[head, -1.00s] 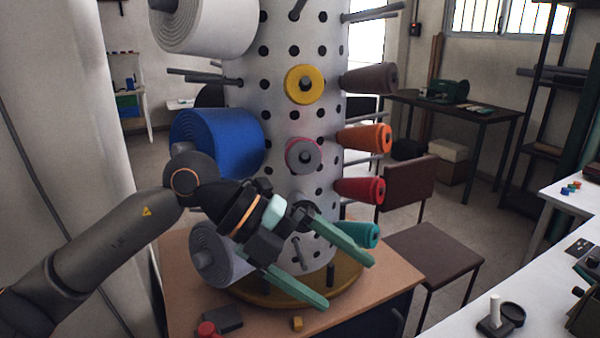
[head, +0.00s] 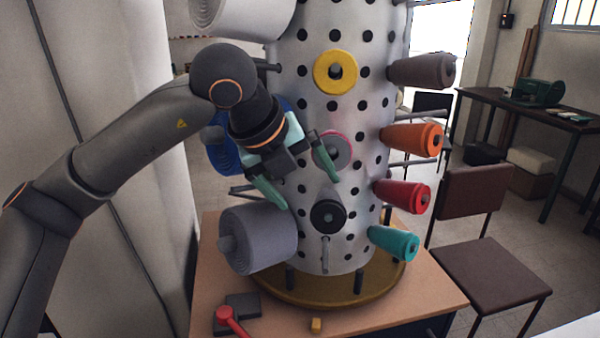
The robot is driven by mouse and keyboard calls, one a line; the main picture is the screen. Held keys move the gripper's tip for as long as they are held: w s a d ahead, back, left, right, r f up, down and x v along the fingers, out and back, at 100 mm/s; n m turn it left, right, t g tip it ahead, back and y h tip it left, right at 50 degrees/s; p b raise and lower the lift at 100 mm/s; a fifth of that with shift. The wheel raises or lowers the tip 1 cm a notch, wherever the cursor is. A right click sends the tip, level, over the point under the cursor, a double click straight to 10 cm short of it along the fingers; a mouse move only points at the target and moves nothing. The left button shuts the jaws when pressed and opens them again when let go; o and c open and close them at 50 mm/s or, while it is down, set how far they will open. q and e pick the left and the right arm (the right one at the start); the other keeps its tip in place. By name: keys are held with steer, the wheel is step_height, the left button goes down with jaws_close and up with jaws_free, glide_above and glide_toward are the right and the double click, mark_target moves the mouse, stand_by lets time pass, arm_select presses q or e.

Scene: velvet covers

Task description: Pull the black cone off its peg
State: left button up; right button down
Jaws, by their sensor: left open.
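The black cone (head: 328,217) sits on a peg low on the front of the white perforated column (head: 322,108). I see it end-on, as a dark disc with a grey centre. My left gripper (head: 311,192) is open and empty, its pale green fingers pointing down and to the right. In the picture its fingertips lie just above and to the upper left of the black cone. I cannot tell the depth gap between them. My right gripper is not in view.
A grey-and-pink cone (head: 333,152) sits just above the black one, partly behind a finger. A grey roll (head: 257,238) is at left; teal (head: 394,243), red (head: 402,196) and orange (head: 411,140) cones jut out at right. A bare peg (head: 325,255) is below.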

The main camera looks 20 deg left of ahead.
mark_target(326, 214)
arm_select(q)
steer(key=p+x, duration=0.1)
steer(key=x, duration=0.8)
steer(key=shift+w+d+f, duration=0.15)
steer(key=shift+f, duration=0.1)
steer(key=c, duration=1.2)
steer(key=shift+s+r, duration=0.2)
steer(key=shift+s, duration=0.1)
steer(key=shift+d+b, duration=0.1)
steer(key=shift+b, duration=0.2)
